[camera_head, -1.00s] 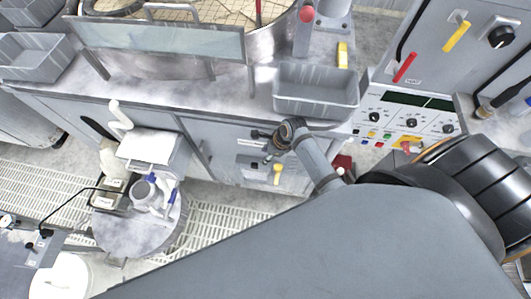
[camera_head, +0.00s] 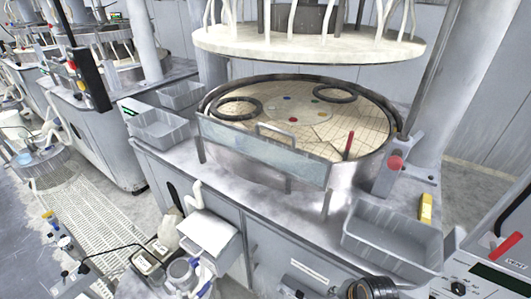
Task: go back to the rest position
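Neither of my grippers shows in the head view. A dark rounded part, cut off by the bottom edge right of the middle, may belong to my arm; I cannot tell. The polishing machine fills the middle. Its round platen (camera_head: 318,122) has a pale tiled surface with several small coloured discs and two dark rings (camera_head: 336,93) on it. A raised white upper disc (camera_head: 300,45) hangs above the platen.
A grey bin (camera_head: 392,241) stands at the machine's front right corner, near a yellow object (camera_head: 425,208) and a red knob (camera_head: 395,163). Two grey bins (camera_head: 158,129) stand at left. A glass-like guard (camera_head: 262,150) fronts the platen. Floor grating (camera_head: 100,225) lies left.

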